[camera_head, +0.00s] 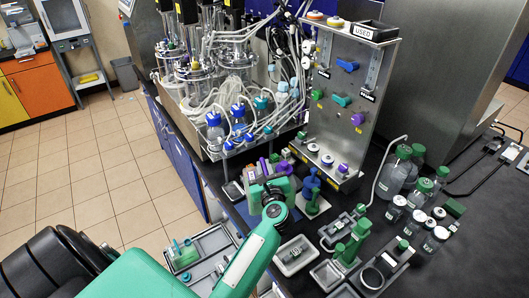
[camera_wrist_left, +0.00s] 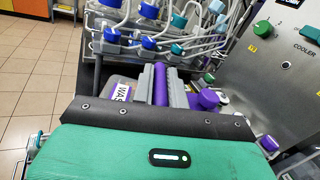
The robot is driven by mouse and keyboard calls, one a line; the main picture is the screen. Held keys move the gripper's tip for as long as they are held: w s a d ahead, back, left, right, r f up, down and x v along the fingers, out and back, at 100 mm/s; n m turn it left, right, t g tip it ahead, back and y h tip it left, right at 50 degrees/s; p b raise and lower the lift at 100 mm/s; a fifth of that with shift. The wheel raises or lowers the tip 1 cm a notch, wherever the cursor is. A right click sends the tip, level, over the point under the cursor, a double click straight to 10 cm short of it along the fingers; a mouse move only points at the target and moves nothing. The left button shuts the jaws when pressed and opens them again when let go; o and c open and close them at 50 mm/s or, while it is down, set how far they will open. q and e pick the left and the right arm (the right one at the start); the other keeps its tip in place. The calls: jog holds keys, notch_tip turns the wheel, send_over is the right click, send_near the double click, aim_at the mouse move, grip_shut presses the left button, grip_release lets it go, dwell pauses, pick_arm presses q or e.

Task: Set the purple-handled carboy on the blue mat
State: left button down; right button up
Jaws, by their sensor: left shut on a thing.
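My left gripper (camera_head: 268,172) is over the black bench, in front of the twin bioreactors. In the left wrist view its grey fingers are shut on an upright-looking purple handle (camera_wrist_left: 160,86) of the carboy. A white label with purple edging and the letters "WAS" (camera_wrist_left: 121,92) shows just left of the fingers. In the head view a bit of the purple handle (camera_head: 263,166) shows behind my green gripper body. The gripper hides most of the carboy, so I cannot tell whether it touches the bench. My right gripper is not in view.
A steel panel (camera_head: 352,100) with coloured knobs stands behind, to the right. A blue-handled item (camera_head: 312,183) stands right of my gripper. Green-capped bottles (camera_head: 396,172) and small trays (camera_head: 294,255) crowd the bench. Tubing and blue-capped bottles (camera_head: 238,112) stand behind.

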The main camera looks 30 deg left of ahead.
pick_arm(q)
notch_tip(320, 180, down, 6)
jog(key=shift+r+p, duration=0.2)
jog(key=shift+p, duration=0.15)
jog(key=c, duration=1.4)
grip_release()
jog(key=shift+s+f, duration=0.1)
jog(key=shift+f, duration=0.05)
jog(key=b+v, duration=0.4)
jog(key=v, duration=0.8)
jog(key=shift+b, duration=0.35)
